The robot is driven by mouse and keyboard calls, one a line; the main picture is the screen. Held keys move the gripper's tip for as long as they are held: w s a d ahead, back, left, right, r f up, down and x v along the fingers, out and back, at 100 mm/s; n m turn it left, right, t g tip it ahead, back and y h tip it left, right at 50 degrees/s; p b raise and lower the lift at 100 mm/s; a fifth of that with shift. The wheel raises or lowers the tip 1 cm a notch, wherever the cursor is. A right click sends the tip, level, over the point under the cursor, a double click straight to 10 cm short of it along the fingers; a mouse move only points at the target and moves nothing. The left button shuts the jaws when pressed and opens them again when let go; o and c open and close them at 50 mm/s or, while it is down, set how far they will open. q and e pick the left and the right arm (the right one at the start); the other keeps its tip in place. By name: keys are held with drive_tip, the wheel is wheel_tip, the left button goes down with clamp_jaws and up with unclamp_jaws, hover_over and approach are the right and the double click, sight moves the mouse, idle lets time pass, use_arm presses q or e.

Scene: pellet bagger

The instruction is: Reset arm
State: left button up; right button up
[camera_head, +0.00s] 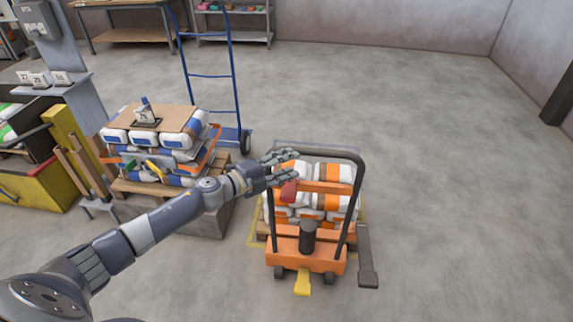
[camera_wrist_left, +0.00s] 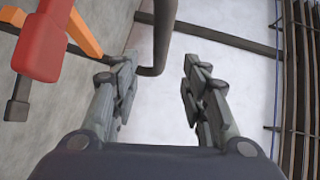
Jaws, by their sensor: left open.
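My left arm reaches in from the lower left of the head view. Its gripper (camera_head: 291,164) is over the left side of the dark handle frame of an orange pallet truck (camera_head: 305,256). In the left wrist view the gripper's two fingers (camera_wrist_left: 160,70) are apart with nothing between them. A red block-like part (camera_head: 289,190) is just below the gripper in the head view; a red part also shows at the upper left of the wrist view (camera_wrist_left: 42,42). A dark bar of the frame (camera_wrist_left: 160,35) passes beyond the fingertips. I cannot tell whether the gripper touches the frame. My right gripper is not in view.
White and orange bags (camera_head: 335,172) are stacked behind the handle frame. A pallet of white and blue bags (camera_head: 150,139) stands to the left, before a blue hand truck (camera_head: 209,76). A yellow bin (camera_head: 35,185) is at far left. The floor at right is clear.

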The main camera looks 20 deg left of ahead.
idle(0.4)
use_arm(q)
drive_tip(key=s+d+f+n+g+y, duration=0.3)
drive_tip(key=s+n, duration=0.4)
drive_tip(key=s, duration=0.6)
drive_tip(key=s+d+f+n+g+y, duration=0.15)
drive_tip(key=s+f+n+g, duration=0.4)
drive_tip(key=s, duration=0.75)
drive_tip(key=s+d+f+n+g+y, duration=0.2)
drive_tip(key=s+f+n+y, duration=0.15)
drive_tip(key=s+n, duration=0.65)
drive_tip(key=s+f+m+g, duration=0.1)
drive_tip(key=s+f, duration=0.2)
drive_tip(key=f, duration=1)
drive_tip(key=s+f+m+g, duration=0.1)
drive_tip(key=s+f, duration=0.1)
drive_tip(key=f, duration=1.2)
drive_tip(key=s+a+f, duration=0.3)
drive_tip(key=s+f, duration=1.1)
drive_tip(key=s, duration=0.2)
drive_tip(key=shift+f+g, duration=0.25)
drive_tip(key=shift+g, duration=0.1)
